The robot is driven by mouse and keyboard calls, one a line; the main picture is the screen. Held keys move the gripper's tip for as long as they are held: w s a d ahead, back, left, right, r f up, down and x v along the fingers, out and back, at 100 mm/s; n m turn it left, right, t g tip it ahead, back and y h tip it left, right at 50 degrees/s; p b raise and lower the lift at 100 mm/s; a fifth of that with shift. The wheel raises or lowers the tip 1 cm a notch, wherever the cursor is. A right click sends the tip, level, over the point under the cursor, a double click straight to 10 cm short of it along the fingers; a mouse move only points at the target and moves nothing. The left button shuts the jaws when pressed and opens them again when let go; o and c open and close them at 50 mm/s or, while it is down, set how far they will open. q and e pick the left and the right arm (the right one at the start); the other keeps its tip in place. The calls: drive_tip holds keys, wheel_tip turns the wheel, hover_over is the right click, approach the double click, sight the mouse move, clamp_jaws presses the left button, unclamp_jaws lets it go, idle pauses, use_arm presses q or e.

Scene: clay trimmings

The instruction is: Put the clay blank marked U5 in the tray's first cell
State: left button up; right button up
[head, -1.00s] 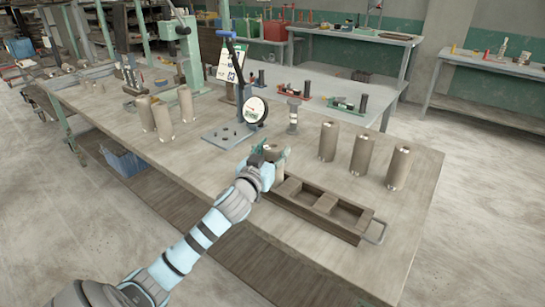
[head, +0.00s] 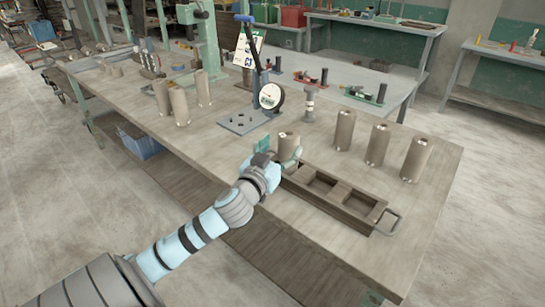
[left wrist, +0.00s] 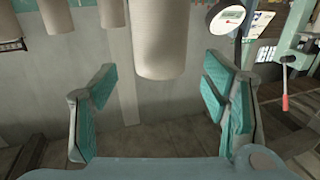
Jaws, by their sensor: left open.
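In the left wrist view a blank (left wrist: 160,40) is ahead, centred between the spread teal fingers and apart from both. The tray's other visible cells look empty. My right gripper is not in view.
Three blanks (head: 378,145) stand to the tray's right, and three more (head: 180,107) stand at the left. A dial gauge (head: 270,96) on a stand and a small grey post (head: 309,104) are behind the tray. The table's front-left is clear.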

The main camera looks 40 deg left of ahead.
use_arm(q)
drive_tip(key=v, duration=0.7)
drive_tip(key=shift+r, duration=0.1)
